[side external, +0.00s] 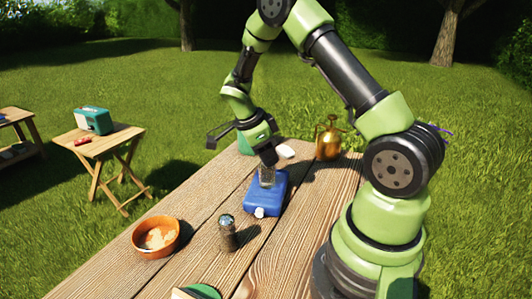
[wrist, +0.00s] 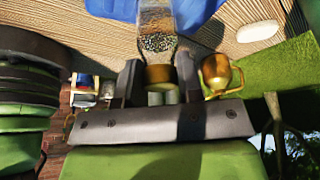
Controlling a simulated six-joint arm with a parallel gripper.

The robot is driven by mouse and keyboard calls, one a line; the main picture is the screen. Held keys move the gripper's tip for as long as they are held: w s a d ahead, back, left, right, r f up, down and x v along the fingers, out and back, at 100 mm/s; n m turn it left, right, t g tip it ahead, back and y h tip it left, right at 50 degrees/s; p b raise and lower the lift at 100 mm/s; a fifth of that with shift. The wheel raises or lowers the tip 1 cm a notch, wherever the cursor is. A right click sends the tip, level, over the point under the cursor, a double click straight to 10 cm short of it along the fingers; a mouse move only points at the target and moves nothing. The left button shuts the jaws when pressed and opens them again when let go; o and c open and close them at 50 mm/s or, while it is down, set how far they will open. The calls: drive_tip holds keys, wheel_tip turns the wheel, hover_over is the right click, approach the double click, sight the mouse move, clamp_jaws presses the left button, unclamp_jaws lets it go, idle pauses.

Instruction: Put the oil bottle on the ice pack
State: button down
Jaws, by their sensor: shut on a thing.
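The oil bottle (side external: 267,177) is a clear glass bottle. In the wrist view the bottle (wrist: 157,38) has speckled glass and a gold end (wrist: 160,76) between the fingers. My gripper (side external: 266,160) is shut on that end, also in the wrist view (wrist: 160,88). The ice pack (side external: 266,196) is a blue slab with a white cap, lying on the wooden table; its blue surface shows at the top of the wrist view (wrist: 105,8). The bottle looks upright over the pack's far half. I cannot tell whether its base touches the pack.
On the table (side external: 188,215) are a dark shaker (side external: 228,234), an orange bowl (side external: 155,247), a brass sprayer (side external: 328,140), a white oval item (side external: 285,151) and a green item (side external: 244,146) behind my gripper. A side table (side external: 95,147) stands left on the grass.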

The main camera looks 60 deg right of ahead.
drive_tip(key=c, duration=0.8)
unclamp_jaws()
drive_tip(key=shift+f, duration=0.1)
drive_tip(key=a+r+n+t+y, duration=0.1)
drive_tip(key=a+r+n+t, duration=0.2)
drive_tip(key=r, duration=0.6)
drive_tip(key=a+r+n, duration=0.3)
drive_tip(key=a+r, duration=0.3)
drive_tip(key=r, duration=0.2)
drive_tip(key=s+a+r+n+t+y, duration=0.1)
drive_tip(key=s+a+n+t, duration=0.1)
drive_tip(key=s+a+n, duration=0.1)
drive_tip(key=s+a+r+n+t+y, duration=0.1)
drive_tip(key=s+a+n+t, duration=0.2)
drive_tip(key=s+n, duration=0.2)
drive_tip(key=s+a+r+n+t+y, duration=0.2)
drive_tip(key=s+a+n, duration=0.2)
drive_tip(key=n, duration=0.5)
drive_tip(key=shift+t, duration=0.3)
